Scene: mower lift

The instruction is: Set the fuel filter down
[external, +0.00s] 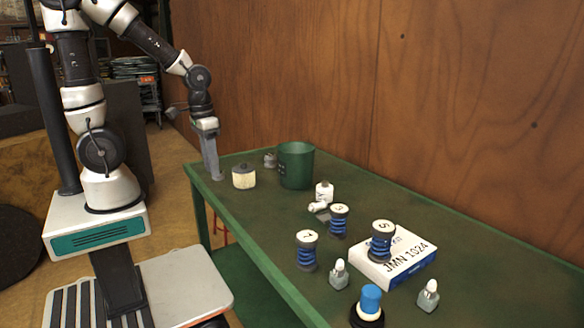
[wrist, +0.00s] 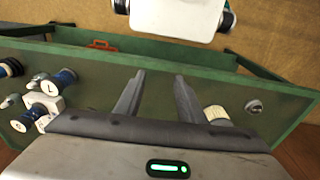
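A cream cylinder with a dark top, which looks like a filter (external: 243,178), stands upright on the green bench near its left end. I cannot be sure that it is the fuel filter. A cream cylinder also shows in the wrist view (wrist: 216,115), just right of the right finger. My gripper (external: 216,177) points down over the left end of the bench, left of this cylinder and apart from it. In the wrist view my gripper (wrist: 157,78) has its two fingers spread, with nothing visible between them.
A green bucket (external: 296,166) stands right of the cylinder, with a small grey-white part (external: 270,160) behind it. Numbered blue spools (external: 307,251), small bottles (external: 428,296) and a white box (external: 409,262) fill the right. A wooden wall (external: 470,110) rises behind the bench.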

